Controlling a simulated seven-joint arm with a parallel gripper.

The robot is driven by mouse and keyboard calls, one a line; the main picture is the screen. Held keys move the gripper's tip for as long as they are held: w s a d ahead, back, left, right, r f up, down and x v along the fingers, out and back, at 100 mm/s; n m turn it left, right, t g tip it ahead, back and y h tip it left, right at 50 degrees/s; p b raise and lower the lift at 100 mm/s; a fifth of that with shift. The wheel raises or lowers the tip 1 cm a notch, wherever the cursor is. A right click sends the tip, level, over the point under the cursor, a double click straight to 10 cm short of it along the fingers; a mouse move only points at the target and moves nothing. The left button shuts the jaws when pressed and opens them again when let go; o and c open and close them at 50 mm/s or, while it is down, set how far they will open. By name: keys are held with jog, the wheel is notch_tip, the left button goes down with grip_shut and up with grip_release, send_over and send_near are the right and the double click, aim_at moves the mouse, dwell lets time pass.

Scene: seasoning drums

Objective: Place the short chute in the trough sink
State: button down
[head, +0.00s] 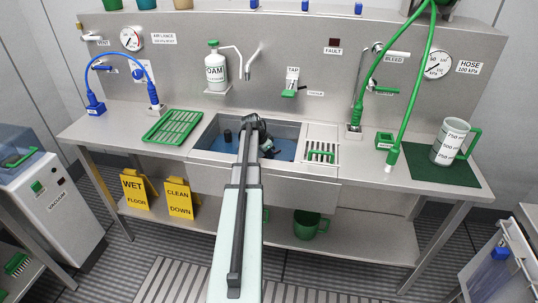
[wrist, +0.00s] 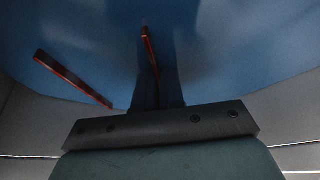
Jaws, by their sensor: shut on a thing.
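The trough sink (head: 198,153) is set into the steel bench at the middle, with blue inside. My gripper (head: 262,148) is over the sink and low at its opening. In the head view my arm hides its fingers in part. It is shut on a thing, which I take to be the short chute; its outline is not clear. In the wrist view a dark blue upright shape and two red-edged dark strips show against a wide blue surface. I cannot tell whether the held thing touches the sink.
A dark peg (head: 228,136) stands at the sink's left. A green rack (head: 173,126) lies left of the sink, and a ribbed drainer (head: 320,139) is at its right. A green hose (head: 402,105) hangs at right.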

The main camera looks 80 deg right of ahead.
jog(key=shift+f, duration=0.25)
jog(key=c, duration=1.2)
grip_release()
jog(key=shift+o, duration=0.2)
jog(key=shift+r, duration=0.1)
